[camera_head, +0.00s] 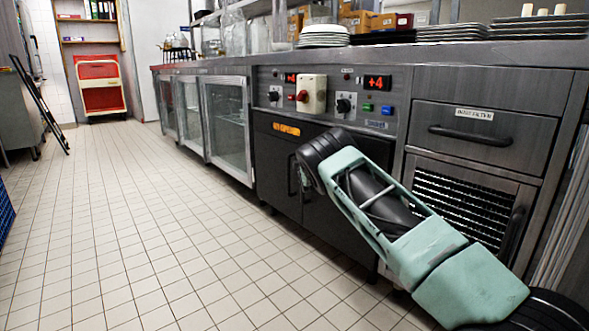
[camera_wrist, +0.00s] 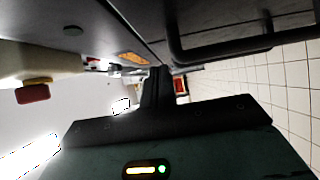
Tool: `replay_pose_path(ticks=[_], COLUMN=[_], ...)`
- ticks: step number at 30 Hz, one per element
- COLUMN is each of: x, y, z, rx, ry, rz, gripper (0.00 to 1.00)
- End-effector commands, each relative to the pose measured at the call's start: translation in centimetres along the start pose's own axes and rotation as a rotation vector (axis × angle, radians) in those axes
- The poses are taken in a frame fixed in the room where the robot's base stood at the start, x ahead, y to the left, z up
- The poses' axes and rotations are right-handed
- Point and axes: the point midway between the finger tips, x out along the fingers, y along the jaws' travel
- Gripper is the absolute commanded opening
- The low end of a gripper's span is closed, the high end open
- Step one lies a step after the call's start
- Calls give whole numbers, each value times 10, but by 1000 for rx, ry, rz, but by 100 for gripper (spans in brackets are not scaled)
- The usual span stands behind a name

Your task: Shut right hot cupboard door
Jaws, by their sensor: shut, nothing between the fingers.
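The hot cupboard (camera_head: 274,150) has dark doors below a control panel. The left door's upright handle shows just left of my arm. The right door (camera_head: 345,215) is largely behind my arm. It looks about flush with the front, but I cannot tell whether it is fully shut. In the wrist view a dark door face runs along the top, with a bar handle (camera_wrist: 225,52) close by at the right. My gripper (camera_wrist: 158,78) is shut and empty, pointing along the cupboard front near the orange label (camera_wrist: 133,58). I cannot tell if it touches the door. In the head view my arm hides the fingers.
The control panel (camera_head: 270,76) has a beige switch box (camera_head: 312,93) and knobs. Glass-door fridges (camera_head: 228,128) stand to the left, a drawer (camera_head: 480,135) and louvred door (camera_head: 463,205) to the right. Plates (camera_head: 323,36) sit on the counter.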

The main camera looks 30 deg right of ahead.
Motion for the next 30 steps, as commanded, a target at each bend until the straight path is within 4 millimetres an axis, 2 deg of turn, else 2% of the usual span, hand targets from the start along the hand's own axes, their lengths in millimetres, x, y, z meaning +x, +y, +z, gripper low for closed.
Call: replay_pose_path(ticks=[8, 18, 21, 30], x=[-25, -75, -85, -92], y=[4, 4, 3, 1], z=[-6, -17, -18, -20], rx=[-2, -2, -1, -1], ry=[0, 1, 0, 0], rz=[-2, -2, -1, 0], gripper=[0, 0, 0, 0])
